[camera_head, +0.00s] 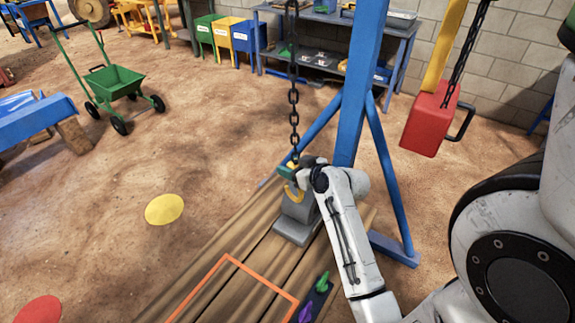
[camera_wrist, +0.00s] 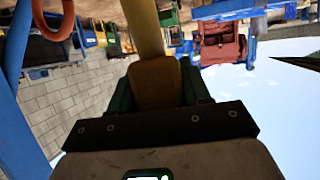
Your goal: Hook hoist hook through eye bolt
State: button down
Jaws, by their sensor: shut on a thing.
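A dark chain (camera_head: 293,105) hangs from the top of the head view down to the yellow hoist hook (camera_head: 292,191). My gripper (camera_head: 289,172) is at the top of the hook and shut on it. The hook hangs right by the upper part of a grey block (camera_head: 297,212) on the planks. In the wrist view, my gripper (camera_wrist: 155,85) is around a yellow piece of the hook (camera_wrist: 147,30). The eye bolt is not clear in the head view. An orange-red curved ring piece (camera_wrist: 53,20), perhaps the eye bolt, is cut off at upper left. I cannot tell whether the hook passes through it.
A blue post (camera_head: 360,80) with slanted braces stands just behind my arm. A red block (camera_head: 430,122) hangs at right. Wooden planks (camera_head: 225,245) bear an orange outline and a dark tray with coloured pieces (camera_head: 316,295). A green cart (camera_head: 115,82) stands at left on open floor.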

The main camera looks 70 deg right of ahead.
jog(key=s+a+r, duration=0.1)
jog(key=s, duration=0.7)
jog(key=shift+s+a+r+p, duration=0.15)
jog(key=shift+a+r+p, duration=0.15)
jog(key=shift+a+r, duration=0.1)
dwell(0.6)
jog(key=s+d+n+t+y+b, duration=0.1)
jog(key=s+d+n+y+b, duration=0.2)
jog(key=d, duration=0.8)
jog(key=shift+s+d+f+b, duration=0.2)
jog(key=shift+s+b, duration=0.1)
jog(key=shift+s, duration=0.05)
dwell(1.6)
jog(key=shift+f, duration=0.1)
jog(key=shift+f, duration=0.1)
